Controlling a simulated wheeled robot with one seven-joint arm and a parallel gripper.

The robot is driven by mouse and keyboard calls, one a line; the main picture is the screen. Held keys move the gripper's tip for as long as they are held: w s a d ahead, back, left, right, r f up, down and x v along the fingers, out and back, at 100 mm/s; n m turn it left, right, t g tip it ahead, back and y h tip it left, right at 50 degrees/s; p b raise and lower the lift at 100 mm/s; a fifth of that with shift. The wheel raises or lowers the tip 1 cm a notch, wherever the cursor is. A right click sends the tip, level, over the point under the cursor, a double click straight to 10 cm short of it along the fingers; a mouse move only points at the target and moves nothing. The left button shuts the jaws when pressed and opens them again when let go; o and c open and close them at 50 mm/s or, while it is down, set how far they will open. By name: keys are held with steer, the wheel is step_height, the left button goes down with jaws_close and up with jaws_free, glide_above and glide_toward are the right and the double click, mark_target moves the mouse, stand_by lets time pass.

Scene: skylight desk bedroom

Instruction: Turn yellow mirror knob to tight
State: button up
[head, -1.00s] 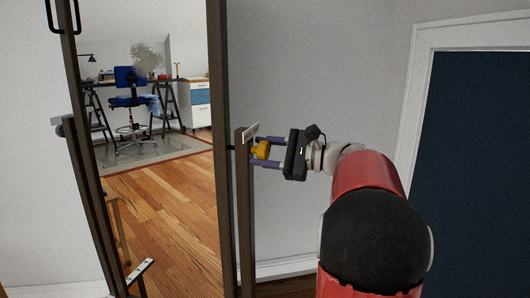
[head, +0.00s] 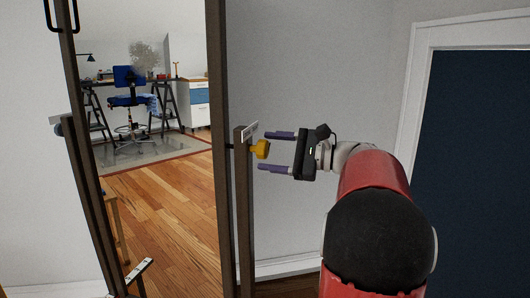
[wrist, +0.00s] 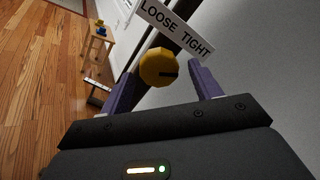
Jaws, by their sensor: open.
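The yellow knob (head: 261,149) sits on the right post of the dark mirror frame (head: 243,205). In the wrist view the knob (wrist: 159,67) is round, with a dark mark on its right side pointing roughly right. Above it a white label (wrist: 177,28) reads LOOSE on the left and TIGHT on the right; the label also shows edge-on in the head view (head: 250,130). My gripper (head: 280,152) is open and empty, just right of the knob. Its purple fingers point at the knob from either side and do not touch it.
The mirror glass (head: 160,215) reflects a desk and a blue chair (head: 130,88). A dark blue panel in a white frame (head: 478,170) stands at the right. A small wooden stool (wrist: 97,45) shows in the wrist view. Bare grey wall lies behind my gripper.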

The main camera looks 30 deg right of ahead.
steer(key=v, duration=0.5)
steer(key=shift+s+d, duration=0.2)
stand_by(0.3)
